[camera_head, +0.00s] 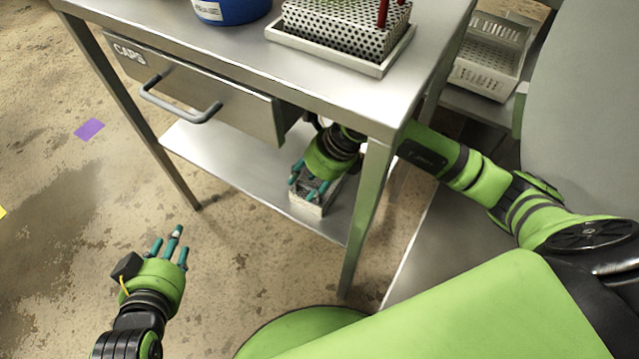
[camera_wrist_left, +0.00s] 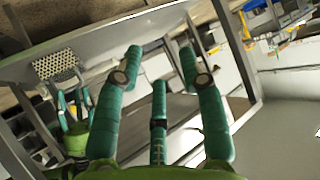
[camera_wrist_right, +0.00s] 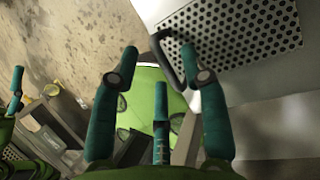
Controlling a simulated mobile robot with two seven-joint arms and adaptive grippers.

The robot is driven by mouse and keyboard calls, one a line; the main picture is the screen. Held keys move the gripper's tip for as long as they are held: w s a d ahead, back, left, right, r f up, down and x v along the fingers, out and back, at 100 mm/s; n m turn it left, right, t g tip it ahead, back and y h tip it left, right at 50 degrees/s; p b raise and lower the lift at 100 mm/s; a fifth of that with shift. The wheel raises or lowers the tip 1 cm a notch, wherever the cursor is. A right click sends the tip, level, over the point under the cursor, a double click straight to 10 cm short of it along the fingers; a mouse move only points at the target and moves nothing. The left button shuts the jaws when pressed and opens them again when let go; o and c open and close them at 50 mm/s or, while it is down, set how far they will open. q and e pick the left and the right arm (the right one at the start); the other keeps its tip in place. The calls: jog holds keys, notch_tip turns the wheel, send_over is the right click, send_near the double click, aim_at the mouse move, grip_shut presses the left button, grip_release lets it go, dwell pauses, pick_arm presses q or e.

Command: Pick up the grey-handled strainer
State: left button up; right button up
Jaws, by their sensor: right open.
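A pale, perforated box-shaped strainer (camera_head: 307,208) stands on the lower shelf of the steel table in the head view. In the right wrist view the strainer (camera_wrist_right: 240,38) fills the upper right, and its dark grey bar handle (camera_wrist_right: 164,62) shows between two fingertips. The strainer also shows in the left wrist view (camera_wrist_left: 57,66). My right gripper (camera_head: 309,184) is open just over the strainer and hides part of it; I cannot tell whether it touches. My left gripper (camera_head: 168,246) is open and empty, out in front of the table.
The tabletop (camera_head: 330,88) and a CAPS drawer (camera_head: 190,90) with a grey handle overhang the lower shelf (camera_head: 220,160). A table leg (camera_head: 365,215) stands close to my right gripper. A blue tub (camera_head: 225,10) and a tray (camera_head: 340,57) with a perforated rack are on top. White baskets (camera_head: 488,75) stand right.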

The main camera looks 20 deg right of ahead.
jog(key=x, duration=0.2)
jog(key=shift+w+a+f, duration=0.1)
jog(key=shift+a+f, duration=0.05)
jog(key=shift+f, duration=0.15)
pick_arm(q)
jog(key=r+t, duration=0.1)
jog(key=w+d+r, duration=0.1)
jog(key=w+r+t+h, duration=0.1)
jog(key=r, duration=0.1)
jog(key=shift+d+r+t, duration=0.1)
jog(key=shift+d+t, duration=0.2)
pick_arm(e)
grip_shut()
jog(key=shift+r, duration=0.1)
